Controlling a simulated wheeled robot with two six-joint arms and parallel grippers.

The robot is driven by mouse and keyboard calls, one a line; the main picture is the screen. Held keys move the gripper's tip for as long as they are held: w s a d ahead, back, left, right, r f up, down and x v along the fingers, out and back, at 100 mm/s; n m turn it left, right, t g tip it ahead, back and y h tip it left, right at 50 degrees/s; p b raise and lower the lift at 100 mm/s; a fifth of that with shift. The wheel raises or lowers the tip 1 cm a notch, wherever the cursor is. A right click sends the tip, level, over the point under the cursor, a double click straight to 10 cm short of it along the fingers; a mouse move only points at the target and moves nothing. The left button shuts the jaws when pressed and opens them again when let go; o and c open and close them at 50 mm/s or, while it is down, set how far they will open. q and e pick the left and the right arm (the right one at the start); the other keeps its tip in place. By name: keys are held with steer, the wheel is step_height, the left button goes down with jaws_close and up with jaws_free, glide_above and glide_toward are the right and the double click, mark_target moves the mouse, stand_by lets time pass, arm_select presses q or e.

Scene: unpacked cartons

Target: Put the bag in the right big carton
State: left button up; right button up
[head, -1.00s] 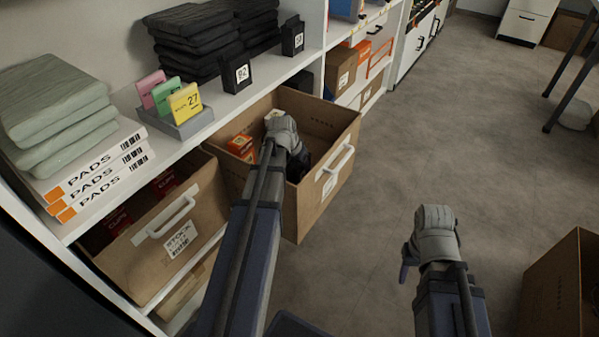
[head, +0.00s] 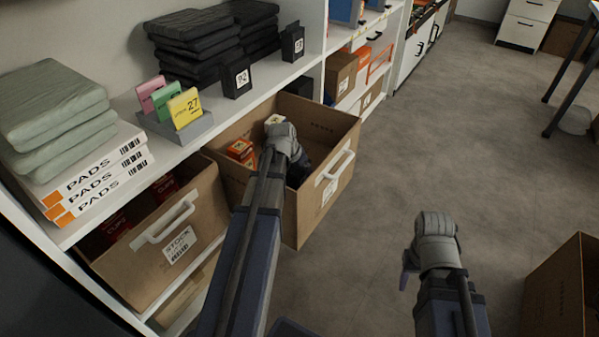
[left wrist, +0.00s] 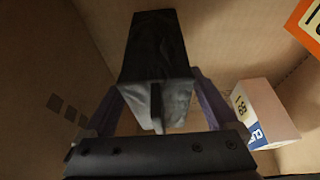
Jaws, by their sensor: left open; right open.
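The right big carton (head: 325,205) is open at the top and stands pulled out from the lower shelf. My left gripper (head: 284,148) reaches down inside it. A black item, seemingly the bag (left wrist: 158,55), lies between the left gripper's open fingers (left wrist: 158,105) in the left wrist view. In the head view, only part of the black item (head: 300,171) shows beside the gripper, inside the carton; my wrist hides the rest. My right gripper (head: 432,252) is open over the floor, right of the carton, with nothing visible in it; its fingertips are mostly hidden.
Orange boxes (head: 240,150) are in the same carton, and a white and blue box (left wrist: 262,112) lies beside the black item. The left big carton (head: 150,262) holds red boxes. Another carton (head: 560,290) stands at the lower right. The floor (head: 420,150) between is clear.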

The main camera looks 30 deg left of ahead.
arm_select(q)
steer(key=p+v, duration=1.1)
steer(key=v, duration=0.1)
steer(key=shift+r, duration=0.25)
